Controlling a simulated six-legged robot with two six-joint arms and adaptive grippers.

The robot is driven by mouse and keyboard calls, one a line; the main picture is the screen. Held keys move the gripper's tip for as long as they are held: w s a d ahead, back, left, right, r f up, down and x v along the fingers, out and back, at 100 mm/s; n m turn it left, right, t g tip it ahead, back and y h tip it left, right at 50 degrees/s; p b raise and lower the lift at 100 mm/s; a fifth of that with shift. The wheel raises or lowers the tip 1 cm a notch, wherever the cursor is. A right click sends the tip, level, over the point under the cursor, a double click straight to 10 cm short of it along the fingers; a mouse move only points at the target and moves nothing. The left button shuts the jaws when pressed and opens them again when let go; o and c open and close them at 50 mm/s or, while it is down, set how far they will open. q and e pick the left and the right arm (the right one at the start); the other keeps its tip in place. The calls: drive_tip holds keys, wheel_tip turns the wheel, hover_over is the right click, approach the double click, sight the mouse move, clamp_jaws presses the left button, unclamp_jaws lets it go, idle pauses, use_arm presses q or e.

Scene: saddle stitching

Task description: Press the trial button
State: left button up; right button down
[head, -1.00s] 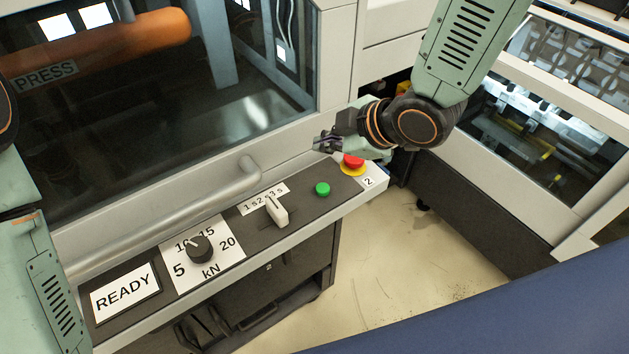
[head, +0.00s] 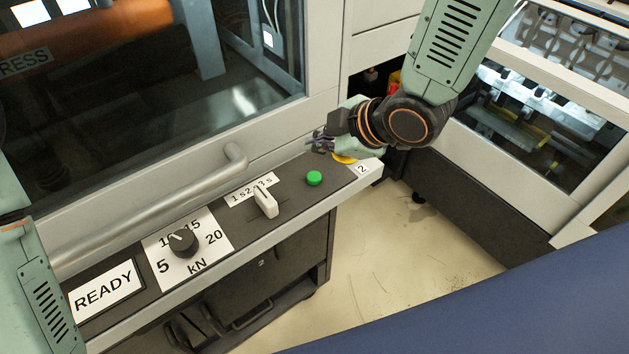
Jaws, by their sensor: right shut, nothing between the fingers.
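A green button (head: 314,178) sits on the dark control panel (head: 222,217), to the right of a white lever. My right gripper (head: 318,142) is shut and empty, with its fingers pointing left. In the picture it is just above the green button and apart from it; its exact height over the panel is hard to judge. It covers most of a button with a yellow base (head: 344,159) at the panel's right end. My left arm shows at the left edge, but its gripper is out of view. No button label reading "trial" is legible.
A white lever (head: 265,203) stands up from the panel beside the green button. A black knob (head: 183,242) with a kN scale and a READY sign (head: 106,289) are further left. A grey handle bar (head: 150,219) runs along the press door behind the panel.

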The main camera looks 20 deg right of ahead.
sight(318, 179)
drive_tip(key=f+b, duration=0.1)
drive_tip(key=f, duration=0.1)
drive_tip(key=f+b, duration=0.2)
drive_tip(key=shift+s+a+f, duration=0.1)
drive_tip(key=shift+s+a, duration=0.05)
drive_tip(key=shift+s, duration=0.05)
drive_tip(key=shift+w+f+b, duration=0.2)
drive_tip(key=shift+f+b, duration=0.15)
drive_tip(key=shift+f, duration=0.15)
drive_tip(key=shift+s+r, duration=0.2)
drive_tip(key=shift+w+f, duration=0.1)
drive_tip(key=shift+w, duration=0.1)
drive_tip(key=shift+s, duration=0.15)
drive_tip(key=shift+f, duration=0.4)
